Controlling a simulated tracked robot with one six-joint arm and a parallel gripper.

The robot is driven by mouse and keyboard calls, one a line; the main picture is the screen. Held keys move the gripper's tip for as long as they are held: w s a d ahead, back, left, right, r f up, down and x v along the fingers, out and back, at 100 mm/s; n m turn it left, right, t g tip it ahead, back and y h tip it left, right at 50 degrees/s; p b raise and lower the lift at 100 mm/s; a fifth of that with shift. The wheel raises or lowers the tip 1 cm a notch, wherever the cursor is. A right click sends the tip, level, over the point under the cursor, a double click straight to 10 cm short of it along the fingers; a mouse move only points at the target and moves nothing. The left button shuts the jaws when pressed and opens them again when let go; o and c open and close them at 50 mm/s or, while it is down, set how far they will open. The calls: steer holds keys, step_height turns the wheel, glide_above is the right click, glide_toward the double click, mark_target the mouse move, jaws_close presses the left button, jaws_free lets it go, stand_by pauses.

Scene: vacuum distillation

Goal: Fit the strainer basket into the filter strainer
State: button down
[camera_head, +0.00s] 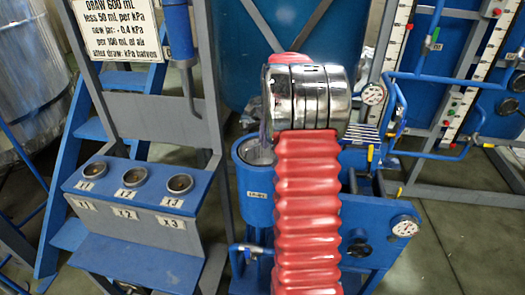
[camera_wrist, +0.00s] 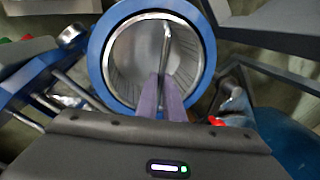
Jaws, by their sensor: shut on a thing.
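The filter strainer (camera_head: 256,190) is a blue upright cylinder with an open top, left of my red arm. In the wrist view its blue rim (camera_wrist: 97,52) rings a round grey, metallic interior. The strainer basket (camera_wrist: 135,50) appears as the silvery, finely lined wall inside that rim, with a thin metal handle (camera_wrist: 166,40) rising across it. My gripper (camera_wrist: 163,82) has its purple fingers shut on the handle, over the mouth. In the head view a grey part of the basket (camera_head: 260,154) shows within the rim. How deep it sits cannot be told.
A blue stand (camera_head: 140,187) with three round cups labelled X1, X2 and X3 is at the left. Pressure gauges (camera_head: 405,226) and blue pipes are close on the right. A blue stepladder (camera_head: 70,190) stands behind at the left.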

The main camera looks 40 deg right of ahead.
steer(key=shift+f, duration=2.15)
steer(key=c, duration=1.9)
jaws_free()
step_height(320, 180, up, 12)
steer(key=s, duration=0.2)
steer(key=shift+s+a, duration=0.15)
steer(key=shift+f, duration=0.15)
